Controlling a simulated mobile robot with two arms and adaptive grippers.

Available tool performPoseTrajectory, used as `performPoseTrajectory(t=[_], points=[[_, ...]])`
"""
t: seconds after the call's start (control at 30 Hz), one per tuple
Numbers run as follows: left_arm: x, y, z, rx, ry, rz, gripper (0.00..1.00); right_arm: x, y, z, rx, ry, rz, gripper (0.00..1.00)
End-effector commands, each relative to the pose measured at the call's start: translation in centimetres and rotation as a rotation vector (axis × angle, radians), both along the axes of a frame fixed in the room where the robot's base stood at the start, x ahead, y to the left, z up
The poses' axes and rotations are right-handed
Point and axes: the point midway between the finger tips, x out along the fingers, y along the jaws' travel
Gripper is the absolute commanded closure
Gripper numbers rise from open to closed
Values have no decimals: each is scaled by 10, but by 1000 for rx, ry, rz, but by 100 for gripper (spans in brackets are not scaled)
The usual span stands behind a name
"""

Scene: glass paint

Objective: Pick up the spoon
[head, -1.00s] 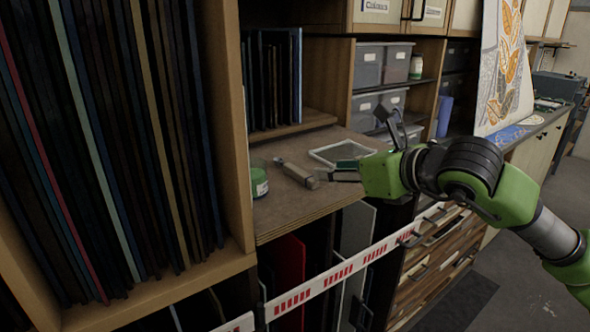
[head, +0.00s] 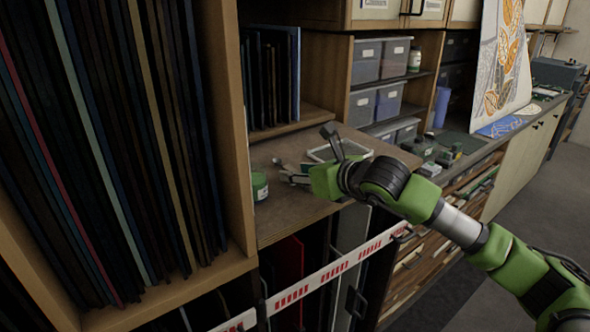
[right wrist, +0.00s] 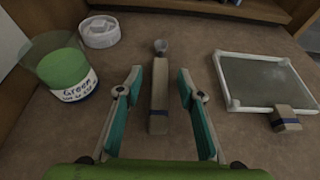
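The spoon (right wrist: 159,95) lies on the wooden shelf top in the right wrist view. It has a thick pale handle with a dark blue band and a small round grey bowl at its far end. My right gripper (right wrist: 160,76) is open, with one teal-padded finger on each side of the handle, seemingly apart from it. In the head view the right gripper (head: 297,178) is low over the shelf and hides most of the spoon. My left gripper is not in view.
A jar of green paint (right wrist: 66,70) stands left of the gripper, with a white lid (right wrist: 99,31) behind it. A white-framed glass pane (right wrist: 262,82) lies to the right, with a block-like tool (right wrist: 285,118) at its near edge. An upright panel (head: 246,130) bounds the shelf's left side.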

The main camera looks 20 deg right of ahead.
Motion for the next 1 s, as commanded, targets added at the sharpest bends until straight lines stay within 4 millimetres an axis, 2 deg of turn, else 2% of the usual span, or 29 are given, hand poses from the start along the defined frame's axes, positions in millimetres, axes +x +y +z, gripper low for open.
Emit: performPoseTrajectory(t=[0.17,0.2,0.3,0.33,0.77,0.87,1.0], points=[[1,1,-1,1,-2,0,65,0,0,-1,0,0,0,65],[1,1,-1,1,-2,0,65,0,0,-1,0,0,0,70],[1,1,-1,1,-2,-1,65,0,0,-1,0,0,0,96],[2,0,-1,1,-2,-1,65,0,0,-1,0,0,1,100],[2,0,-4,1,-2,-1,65,0,0,2,1,-2,1,100],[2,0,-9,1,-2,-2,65,0,1,7,1,-3,1,100],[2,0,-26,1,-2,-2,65,1,1,24,3,-9,2,100]])
